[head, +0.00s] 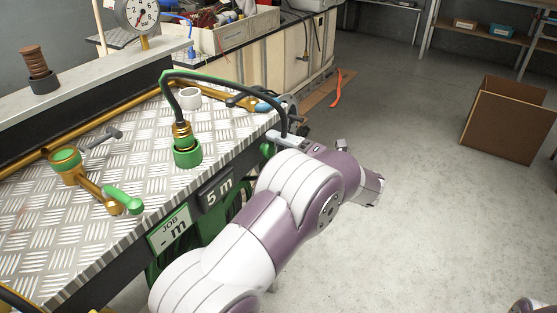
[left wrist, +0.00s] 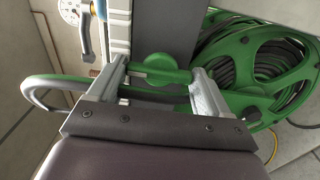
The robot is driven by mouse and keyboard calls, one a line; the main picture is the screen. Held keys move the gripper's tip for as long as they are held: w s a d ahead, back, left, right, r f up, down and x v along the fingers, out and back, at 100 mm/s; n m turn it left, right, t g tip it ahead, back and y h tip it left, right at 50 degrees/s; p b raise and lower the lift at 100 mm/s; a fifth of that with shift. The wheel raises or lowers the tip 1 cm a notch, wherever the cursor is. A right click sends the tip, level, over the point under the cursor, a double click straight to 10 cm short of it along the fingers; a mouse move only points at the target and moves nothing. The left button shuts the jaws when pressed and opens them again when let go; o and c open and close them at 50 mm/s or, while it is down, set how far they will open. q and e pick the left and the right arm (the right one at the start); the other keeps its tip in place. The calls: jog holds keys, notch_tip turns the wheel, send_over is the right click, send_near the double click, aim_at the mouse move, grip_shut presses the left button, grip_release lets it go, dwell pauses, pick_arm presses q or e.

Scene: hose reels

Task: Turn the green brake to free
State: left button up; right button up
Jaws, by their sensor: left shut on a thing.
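The green brake (left wrist: 162,70) shows in the left wrist view as a rounded green handle between the two fingers of my left gripper (left wrist: 158,80). My left gripper is shut on it. In the head view a small green part of the brake (head: 268,149) shows at the bench's front edge, beside my left gripper (head: 280,138). The rest of it is hidden by the gripper and arm. A green hose reel (left wrist: 246,55) with dark hose stands right of the gripper in the left wrist view. The brake's marks cannot be read. My right gripper is not in view.
The metal bench top (head: 130,175) carries a green-collared hose fitting (head: 187,152) with a looping hose, and brass pipework with a green lever (head: 122,199). Signs reading "5 m" (head: 216,190) and "JOB - m" (head: 171,230) face front. Open floor lies right, with a cardboard box (head: 505,125).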

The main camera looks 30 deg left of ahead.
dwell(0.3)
pick_arm(q)
jog(key=o, duration=1)
jog(key=d, duration=0.4)
jog(key=d+p, duration=0.1)
jog(key=d, duration=0.3)
jog(key=s+d, duration=0.1)
jog(key=d, duration=0.3)
jog(key=shift+d, duration=0.35)
